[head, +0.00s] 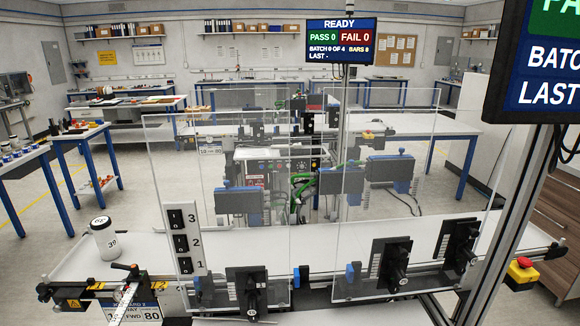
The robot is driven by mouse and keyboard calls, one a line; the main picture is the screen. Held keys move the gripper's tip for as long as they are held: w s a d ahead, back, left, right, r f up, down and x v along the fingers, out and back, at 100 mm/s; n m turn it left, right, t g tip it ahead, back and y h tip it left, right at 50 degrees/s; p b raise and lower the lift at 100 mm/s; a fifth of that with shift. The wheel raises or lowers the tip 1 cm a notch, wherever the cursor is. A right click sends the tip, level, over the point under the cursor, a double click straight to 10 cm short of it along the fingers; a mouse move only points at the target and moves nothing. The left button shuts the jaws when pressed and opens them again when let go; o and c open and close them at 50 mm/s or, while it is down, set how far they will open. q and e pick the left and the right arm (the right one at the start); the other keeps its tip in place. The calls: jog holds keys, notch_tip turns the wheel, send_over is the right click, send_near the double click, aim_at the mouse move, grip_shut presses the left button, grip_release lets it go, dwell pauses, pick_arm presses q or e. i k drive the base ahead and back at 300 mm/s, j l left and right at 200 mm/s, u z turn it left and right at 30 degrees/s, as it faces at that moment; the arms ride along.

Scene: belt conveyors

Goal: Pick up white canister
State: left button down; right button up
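Neither of my grippers is in the head view.
Clear upright panels (330,190) stand along the belt right of the canister. Black fixtures (248,290) line its front edge. A black and yellow device (100,287) sits in front of the canister, and a red stop button (521,266) is at right.

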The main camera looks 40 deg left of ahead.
aim_at(103, 230)
jog(key=u, duration=2.65)
jog(key=i+j, duration=0.15)
jog(key=j, duration=0.2)
jog(key=i+j, duration=0.15)
jog(key=j, duration=0.15)
jog(key=i+j, duration=0.1)
jog(key=j, duration=0.25)
jog(key=i+j, duration=0.15)
jog(key=j, duration=0.2)
jog(key=i+j, duration=0.15)
jog(key=j, duration=0.2)
jog(key=i+j+z, duration=0.1)
jog(key=j, duration=0.2)
